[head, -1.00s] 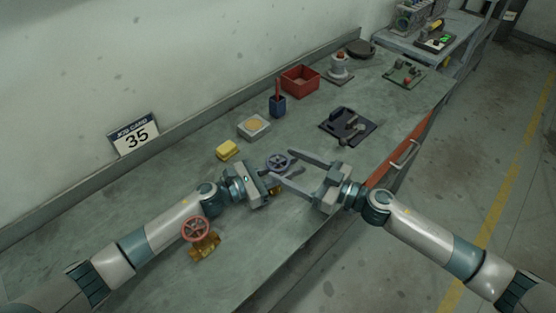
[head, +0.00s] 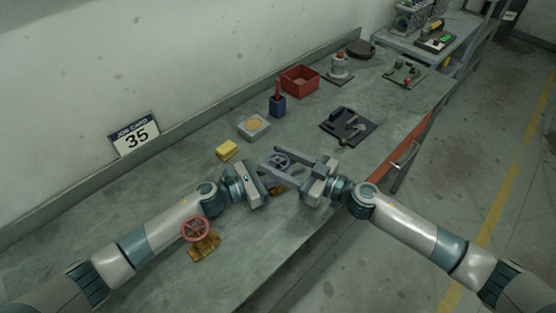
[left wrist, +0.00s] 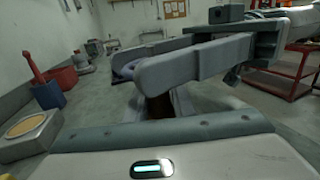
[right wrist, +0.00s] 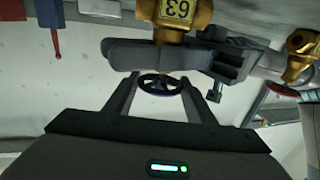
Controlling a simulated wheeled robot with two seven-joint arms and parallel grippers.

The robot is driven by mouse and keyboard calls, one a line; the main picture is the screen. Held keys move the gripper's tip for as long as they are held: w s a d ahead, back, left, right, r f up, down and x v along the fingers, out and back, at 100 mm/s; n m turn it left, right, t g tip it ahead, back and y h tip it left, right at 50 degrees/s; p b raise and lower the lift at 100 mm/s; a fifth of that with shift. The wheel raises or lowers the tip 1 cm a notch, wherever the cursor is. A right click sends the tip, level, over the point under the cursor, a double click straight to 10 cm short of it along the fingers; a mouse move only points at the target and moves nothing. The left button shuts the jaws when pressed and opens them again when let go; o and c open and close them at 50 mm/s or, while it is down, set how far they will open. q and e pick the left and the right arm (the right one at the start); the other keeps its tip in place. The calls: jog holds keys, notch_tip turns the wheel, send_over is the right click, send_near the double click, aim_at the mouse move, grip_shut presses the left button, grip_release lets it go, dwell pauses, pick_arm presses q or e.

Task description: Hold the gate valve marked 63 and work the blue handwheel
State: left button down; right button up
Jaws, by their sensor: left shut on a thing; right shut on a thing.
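The gate valve marked 63 (right wrist: 178,14) is brass; its number plate shows inverted at the top of the right wrist view. My left gripper (head: 268,186) is shut on the valve's body, which it mostly hides in the head view. The blue handwheel (right wrist: 160,85) is dark blue and spoked, and shows in the head view (head: 283,160) too. My right gripper (head: 268,160) comes from the right and is shut on the handwheel, one finger on each side of the rim. In the left wrist view its near finger (left wrist: 195,63) crosses in front and hides much of the wheel.
A second brass valve with a red handwheel (head: 196,230) stands close under my left arm.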

jog(key=shift+r+m+t+h, duration=0.1)
jog(key=shift+m+t+h, duration=0.45)
jog(key=shift+t, duration=0.25)
jog(key=m+t+h, duration=0.4)
jog(key=shift+a, duration=0.15)
jog(key=shift+r+m+t+h, duration=0.1)
jog(key=shift+m+t+h, duration=0.7)
jog(key=shift+h, duration=0.45)
jog(key=shift+r+m+t+h, duration=0.1)
jog(key=shift+m+t+h, duration=0.4)
jog(key=shift+m+h, duration=0.6)
jog(key=shift+h, duration=0.6)
jog(key=shift+f, duration=0.1)
jog(key=o, duration=1)
jog(key=shift+o, duration=0.2)
jog(key=shift+f, duration=0.1)
